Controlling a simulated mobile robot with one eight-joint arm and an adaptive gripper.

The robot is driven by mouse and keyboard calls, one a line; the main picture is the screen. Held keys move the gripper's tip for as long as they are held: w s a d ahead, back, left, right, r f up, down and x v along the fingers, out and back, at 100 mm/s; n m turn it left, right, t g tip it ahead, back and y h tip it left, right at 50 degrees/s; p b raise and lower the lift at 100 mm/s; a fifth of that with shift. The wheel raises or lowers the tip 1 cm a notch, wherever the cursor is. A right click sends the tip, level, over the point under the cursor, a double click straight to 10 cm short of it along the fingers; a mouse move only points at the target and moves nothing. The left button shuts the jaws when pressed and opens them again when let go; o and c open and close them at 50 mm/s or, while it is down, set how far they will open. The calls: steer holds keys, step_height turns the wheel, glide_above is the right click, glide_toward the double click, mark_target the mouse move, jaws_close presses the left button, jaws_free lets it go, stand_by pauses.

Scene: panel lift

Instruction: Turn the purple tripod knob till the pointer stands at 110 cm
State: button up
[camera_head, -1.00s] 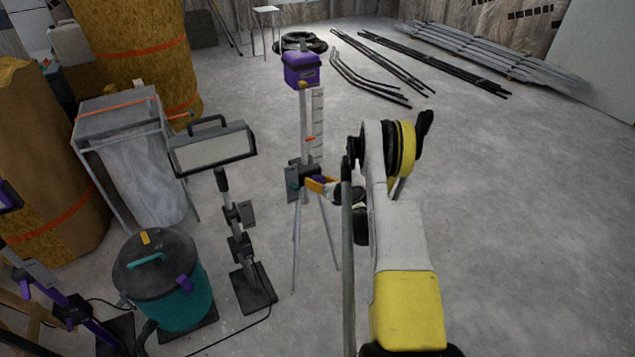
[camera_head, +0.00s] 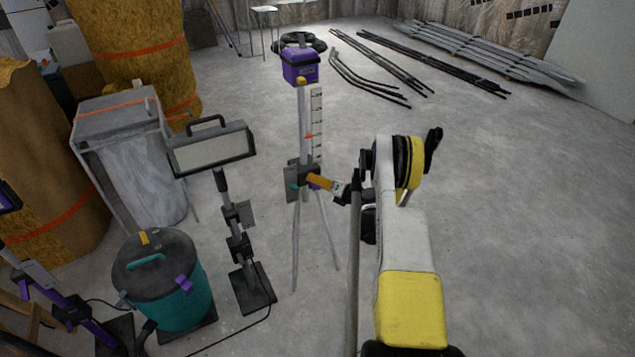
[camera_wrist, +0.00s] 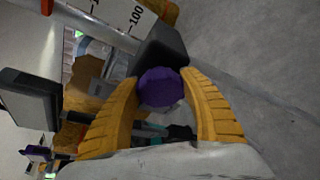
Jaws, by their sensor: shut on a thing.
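The tripod (camera_head: 303,112) stands in the middle of the head view, with a purple box (camera_head: 300,66) on top. A pale scale strip (camera_head: 317,118) runs beside its column, and a small red pointer (camera_head: 308,136) stands near its middle; its reading is too small to tell. In the wrist view the scale (camera_wrist: 134,14) shows a "100" mark, with no pointer clearly visible. My gripper (camera_head: 315,181) is at the tripod's dark clamp. In the wrist view its yellow fingers (camera_wrist: 162,98) are shut on the round purple knob (camera_wrist: 160,87), one at each side.
A work lamp (camera_head: 213,147) on a stand is left of the tripod, with a teal vacuum (camera_head: 165,285) nearer me. A cable lies on the floor there. Dark pipes (camera_head: 380,62) lie at the back. The floor on the right is clear.

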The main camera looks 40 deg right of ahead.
stand_by(0.3)
steer(key=o, duration=1.2)
steer(key=shift+w, duration=0.1)
step_height(320, 180, up, 10)
steer(key=shift+r, duration=0.1)
